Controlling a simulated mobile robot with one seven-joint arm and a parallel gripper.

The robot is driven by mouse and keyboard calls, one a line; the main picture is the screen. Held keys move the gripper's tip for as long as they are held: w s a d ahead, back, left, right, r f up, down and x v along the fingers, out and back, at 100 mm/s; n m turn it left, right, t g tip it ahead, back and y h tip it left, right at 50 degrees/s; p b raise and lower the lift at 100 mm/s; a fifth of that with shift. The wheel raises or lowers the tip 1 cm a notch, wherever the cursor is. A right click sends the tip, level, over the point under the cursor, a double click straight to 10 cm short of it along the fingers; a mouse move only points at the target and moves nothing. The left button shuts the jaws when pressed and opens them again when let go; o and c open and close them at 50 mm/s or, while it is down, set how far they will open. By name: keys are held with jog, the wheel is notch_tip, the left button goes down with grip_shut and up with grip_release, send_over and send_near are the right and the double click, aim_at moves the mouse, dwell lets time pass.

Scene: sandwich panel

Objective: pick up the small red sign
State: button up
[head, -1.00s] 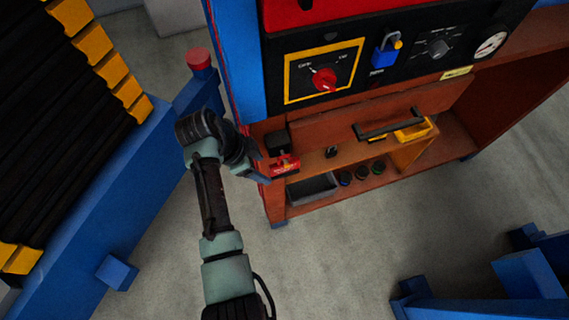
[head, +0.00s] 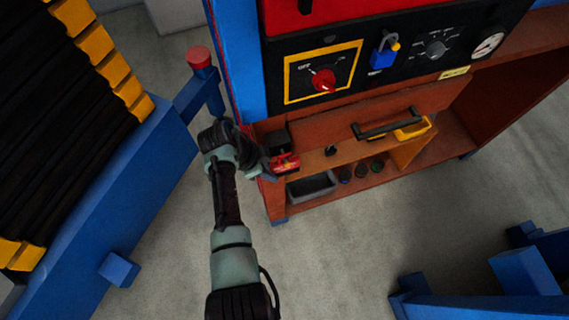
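The small red sign (head: 285,163) sits at the left end of the orange-brown shelf, just in front of a small black block. My gripper (head: 267,165) is at the shelf's left end, close beside the sign's left edge. Its two dark fingers look spread apart, one higher and one lower in the picture. I cannot tell whether a finger touches the sign. My wrist hides the area to the left of the sign.
Above the shelf is a black panel with a red rotary switch (head: 323,80) and a blue padlock (head: 384,54). A grey tray (head: 311,186) is below. A blue post (head: 237,60) stands behind my gripper.

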grip_shut()
jog(key=shift+r+b, duration=0.2)
jog(key=shift+b, duration=0.25)
